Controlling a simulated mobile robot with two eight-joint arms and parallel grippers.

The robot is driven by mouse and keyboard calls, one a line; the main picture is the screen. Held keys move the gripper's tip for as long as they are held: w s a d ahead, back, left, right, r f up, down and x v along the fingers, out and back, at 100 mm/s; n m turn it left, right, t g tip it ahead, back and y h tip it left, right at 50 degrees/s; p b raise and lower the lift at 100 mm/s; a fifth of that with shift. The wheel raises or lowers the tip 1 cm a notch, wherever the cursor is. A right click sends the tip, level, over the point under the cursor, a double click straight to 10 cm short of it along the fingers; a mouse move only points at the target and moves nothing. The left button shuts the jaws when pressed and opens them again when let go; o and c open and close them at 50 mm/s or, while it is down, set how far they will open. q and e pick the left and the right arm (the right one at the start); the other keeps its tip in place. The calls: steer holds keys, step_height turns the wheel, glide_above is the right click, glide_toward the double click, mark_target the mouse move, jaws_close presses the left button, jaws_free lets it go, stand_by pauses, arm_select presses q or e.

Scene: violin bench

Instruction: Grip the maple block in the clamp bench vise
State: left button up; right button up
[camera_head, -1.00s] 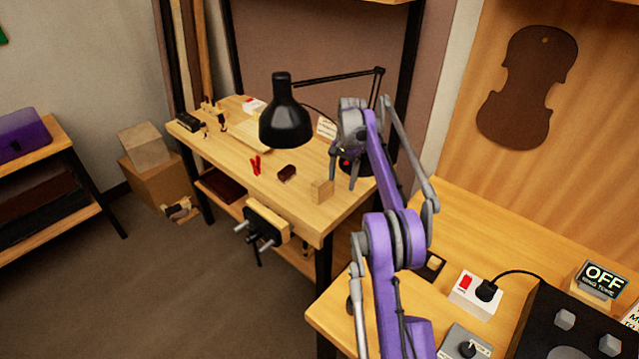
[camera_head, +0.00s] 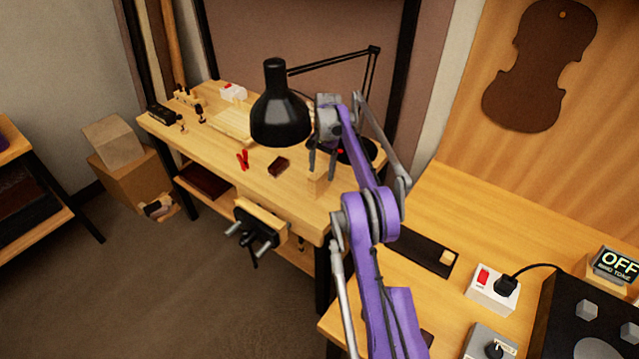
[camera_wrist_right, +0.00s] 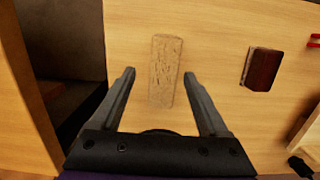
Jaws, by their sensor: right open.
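The maple block (camera_head: 317,183) is a small pale wood block standing on the bench top near its front right corner. In the right wrist view the block (camera_wrist_right: 165,60) shows beyond and between the fingertips. My right gripper (camera_head: 322,168) is open above the block, with its fingers pointing down; I cannot tell whether they touch it. It also shows in the right wrist view (camera_wrist_right: 159,74). The clamp bench vise (camera_head: 264,219) is on the bench's front edge, left of the block, with a wooden jaw, metal rods and a dark handle. My left gripper is not in view.
A black lamp (camera_head: 281,118) hangs over the bench left of my right gripper. A dark red-brown block (camera_head: 279,165) and a red clip (camera_head: 243,160) lie on the bench top (camera_head: 215,158). A second bench with a power switch (camera_head: 493,287) stands at the right.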

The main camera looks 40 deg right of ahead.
mark_target(319, 181)
steer(key=shift+a+f, duration=0.25)
steer(key=shift+f, duration=0.9)
steer(key=shift+a+f, duration=0.25)
steer(key=shift+f, duration=0.85)
steer(key=shift+f, duration=0.25)
jaws_close()
